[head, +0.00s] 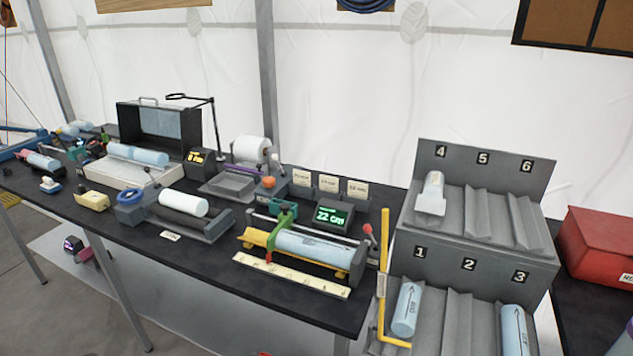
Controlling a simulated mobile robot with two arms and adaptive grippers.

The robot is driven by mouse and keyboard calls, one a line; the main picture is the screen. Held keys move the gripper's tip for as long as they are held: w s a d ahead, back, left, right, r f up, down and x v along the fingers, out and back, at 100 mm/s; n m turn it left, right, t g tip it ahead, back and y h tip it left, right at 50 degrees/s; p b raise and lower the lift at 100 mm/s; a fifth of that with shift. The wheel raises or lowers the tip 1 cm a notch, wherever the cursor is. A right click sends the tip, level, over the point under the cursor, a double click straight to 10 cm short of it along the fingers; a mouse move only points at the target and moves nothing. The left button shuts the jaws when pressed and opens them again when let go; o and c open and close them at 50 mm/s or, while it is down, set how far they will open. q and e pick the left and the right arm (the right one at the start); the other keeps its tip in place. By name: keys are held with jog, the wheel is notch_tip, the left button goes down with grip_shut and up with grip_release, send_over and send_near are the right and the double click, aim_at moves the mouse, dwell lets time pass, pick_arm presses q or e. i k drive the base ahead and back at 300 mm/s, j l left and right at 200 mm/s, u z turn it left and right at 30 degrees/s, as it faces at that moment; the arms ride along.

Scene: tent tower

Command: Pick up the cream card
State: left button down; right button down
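Three small cream cards stand upright in a row at the back of the dark table, in the head view: a left one (302,177), a middle one (328,184) and a right one (357,188). Each has small dark print that I cannot read. They stand behind a display reading 22 cm (331,215). Nothing is touching them from the front that I can see. Neither of my grippers is in view.
A yellow cradle with a pale blue cylinder (315,246) lies in front of the display. A grey numbered rack (470,253) stands to the right, beside a yellow bar (384,275). A white roll (250,149) stands left of the cards. A red box (600,245) is far right.

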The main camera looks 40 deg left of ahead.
aim_at(302, 178)
jog(key=i+j, duration=0.1)
jog(key=j, duration=0.3)
jog(key=i+j+z, duration=0.1)
jog(key=j, duration=0.3)
jog(key=i+j, duration=0.1)
jog(key=j, duration=0.3)
